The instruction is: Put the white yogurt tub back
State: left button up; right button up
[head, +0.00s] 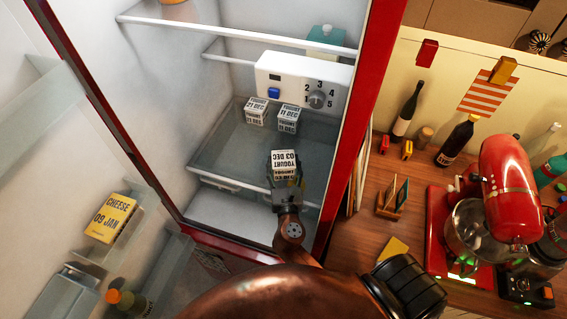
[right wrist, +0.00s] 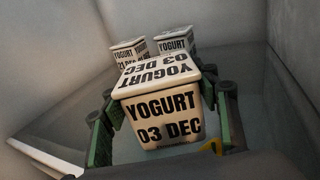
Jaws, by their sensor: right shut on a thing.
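The white yogurt tub (head: 285,160), marked YOGURT 03 DEC, is held in my right gripper (head: 287,182) inside the open fridge, over the front part of the glass shelf (head: 235,148). In the right wrist view the tub (right wrist: 160,117) sits upright between the two green fingers, which are shut on its sides. I cannot tell whether its base touches the shelf. Two more white yogurt tubs stand farther back on the shelf, one on the left (head: 256,111) and one on the right (head: 289,118). My left gripper is not in view.
A control box (head: 300,82) with a knob hangs above the rear tubs. The red fridge side edge (head: 365,95) is to the right. The open door at left holds a yellow cheese pack (head: 110,218). A red mixer (head: 508,185) stands on the counter. Bare shelf lies around the held tub.

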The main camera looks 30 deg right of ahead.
jog(key=o, duration=1.7)
jog(key=shift+r, duration=0.1)
jog(key=b+v, duration=0.1)
jog(key=v, duration=1.1)
